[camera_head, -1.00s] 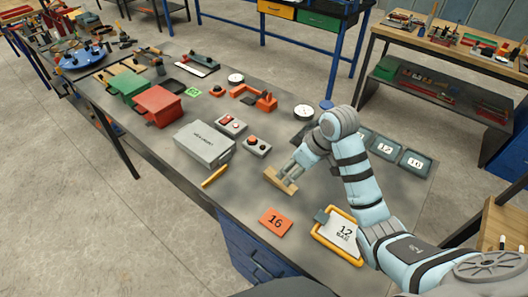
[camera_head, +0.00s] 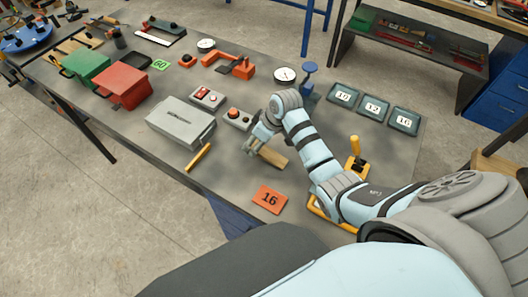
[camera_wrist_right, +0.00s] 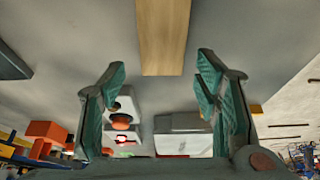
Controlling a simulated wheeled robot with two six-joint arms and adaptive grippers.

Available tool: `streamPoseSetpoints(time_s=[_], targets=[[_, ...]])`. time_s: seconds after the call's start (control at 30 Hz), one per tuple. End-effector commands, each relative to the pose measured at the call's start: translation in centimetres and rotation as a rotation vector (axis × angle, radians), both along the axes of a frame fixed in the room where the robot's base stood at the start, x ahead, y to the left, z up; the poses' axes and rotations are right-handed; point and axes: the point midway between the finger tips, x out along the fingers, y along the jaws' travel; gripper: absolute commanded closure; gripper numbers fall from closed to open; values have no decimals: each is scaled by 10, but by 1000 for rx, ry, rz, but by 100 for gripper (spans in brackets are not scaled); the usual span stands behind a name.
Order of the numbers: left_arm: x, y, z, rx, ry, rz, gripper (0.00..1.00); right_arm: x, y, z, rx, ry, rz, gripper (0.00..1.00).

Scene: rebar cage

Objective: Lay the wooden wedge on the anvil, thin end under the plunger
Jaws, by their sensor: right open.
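The wooden wedge (camera_head: 272,157) lies on the grey bench top, between the small box with an orange-red button and the orange 16 card. In the right wrist view the wedge (camera_wrist_right: 163,35) lies ahead of my right gripper, its near end level with the gap between the fingertips. My right gripper (camera_head: 254,141) is open and empty at the wedge's left end, and its fingers (camera_wrist_right: 160,65) stand apart on either side of the wedge's line. A blue upright device (camera_head: 308,80) stands near the bench's far edge; I cannot tell whether it carries the anvil and plunger. My left gripper is not in view.
A grey metal case (camera_head: 180,122) and a yellow stick (camera_head: 198,157) lie left of my gripper. The button box (camera_head: 237,117) is close behind it. The orange 16 card (camera_head: 269,199) lies in front. A yellow-handled device (camera_head: 355,155) and numbered trays (camera_head: 373,108) are to the right.

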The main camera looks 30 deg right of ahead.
Motion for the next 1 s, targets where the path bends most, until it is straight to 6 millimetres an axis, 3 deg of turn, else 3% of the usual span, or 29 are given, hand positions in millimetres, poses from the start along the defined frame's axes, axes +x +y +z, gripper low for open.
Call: streamPoseSetpoints(time_s=[0.1, 0.3, 0.63, 0.87, 1.0], targets=[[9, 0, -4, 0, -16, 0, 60, 6, 4, -15, 0, -1, 0, 43], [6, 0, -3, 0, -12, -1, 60, 6, 4, -15, 0, -2, 1, 43], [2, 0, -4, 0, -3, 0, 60, 6, 4, -15, 1, -2, 1, 95], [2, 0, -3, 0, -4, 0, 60, 6, 4, -14, 1, -1, 1, 95], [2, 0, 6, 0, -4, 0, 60, 6, 5, -3, 1, -2, 2, 95]])
